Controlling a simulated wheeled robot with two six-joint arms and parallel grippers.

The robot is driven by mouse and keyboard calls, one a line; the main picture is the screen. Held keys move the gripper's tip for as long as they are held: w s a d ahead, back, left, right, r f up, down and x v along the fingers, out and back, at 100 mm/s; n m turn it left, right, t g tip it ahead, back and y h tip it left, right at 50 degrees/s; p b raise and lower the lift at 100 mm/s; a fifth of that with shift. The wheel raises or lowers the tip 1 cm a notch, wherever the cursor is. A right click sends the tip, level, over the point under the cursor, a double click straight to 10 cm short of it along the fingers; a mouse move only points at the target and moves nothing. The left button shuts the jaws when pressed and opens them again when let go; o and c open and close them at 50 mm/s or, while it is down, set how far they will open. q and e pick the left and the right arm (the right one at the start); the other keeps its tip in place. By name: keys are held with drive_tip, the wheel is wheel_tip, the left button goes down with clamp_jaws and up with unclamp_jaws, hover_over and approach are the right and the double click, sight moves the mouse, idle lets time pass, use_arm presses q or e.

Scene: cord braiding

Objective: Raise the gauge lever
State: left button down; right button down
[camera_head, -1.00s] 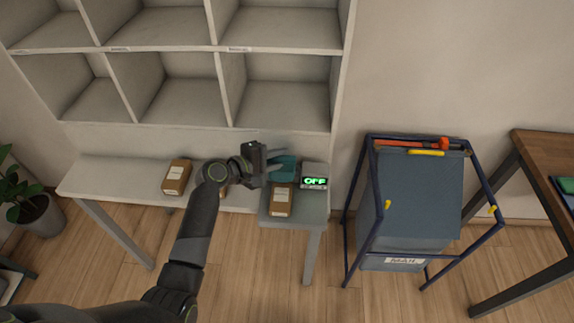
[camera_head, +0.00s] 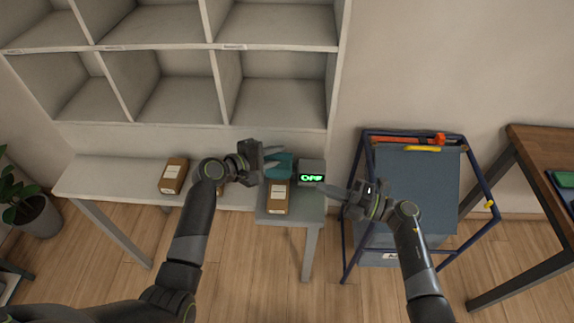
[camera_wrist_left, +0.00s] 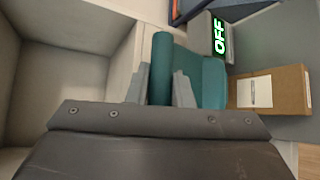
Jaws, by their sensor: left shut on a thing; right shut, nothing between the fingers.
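A teal device (camera_head: 284,164) stands on the right part of the shelf table, beside a grey box with a green display (camera_head: 311,176) that reads OFF. In the left wrist view, its teal upright bar, which looks like the gauge lever (camera_wrist_left: 162,60), stands between the fingers of my left gripper (camera_wrist_left: 161,88). The teal body (camera_wrist_left: 213,82) is just right of it. In the head view my left gripper (camera_head: 275,159) is shut on this bar from the left. My right gripper (camera_head: 324,187) is shut and empty, its fingertips just right of and below the display box.
A brown box (camera_head: 277,197) sits right in front of the teal device; another brown box (camera_head: 174,176) stands farther left. Empty shelf compartments (camera_head: 275,105) rise behind. A blue-framed bin (camera_head: 420,180) stands at the right, partly behind my right arm.

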drive_tip(key=w+a+n, duration=0.1)
drive_tip(key=w+a, duration=0.2)
drive_tip(key=a, duration=0.2)
drive_tip(key=w+a+r+g, duration=0.1)
drive_tip(key=w+a, duration=0.2)
drive_tip(key=a, duration=0.2)
drive_tip(key=shift+a+r+n, duration=0.15)
drive_tip(key=shift+a+n, duration=0.05)
drive_tip(key=shift+n, duration=0.2)
